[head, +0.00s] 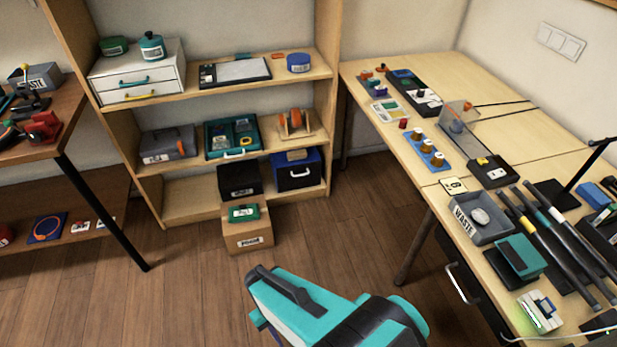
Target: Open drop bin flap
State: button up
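No label that I can read marks a drop bin, so I cannot tell for certain which box it is. A black box (238,178) with a white label stands at the bottom of the middle shelf unit. A dark blue box (297,175) with a pale handle on its front is beside it. A teal and black box (515,257) sits on the right-hand bench. I cannot make out an open flap on any of them. My teal and black arm reaches in at the bottom centre, over the floor and apart from these boxes. My gripper's fingers do not show.
A cardboard box (248,236) with a green case on it stands on the floor before the shelf unit. A grey waste bin (482,232) and several tools crowd the right bench (365,72). A dark table leg (103,213) stands at left.

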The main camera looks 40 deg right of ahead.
aim_at(285, 180)
jog(key=i, duration=1)
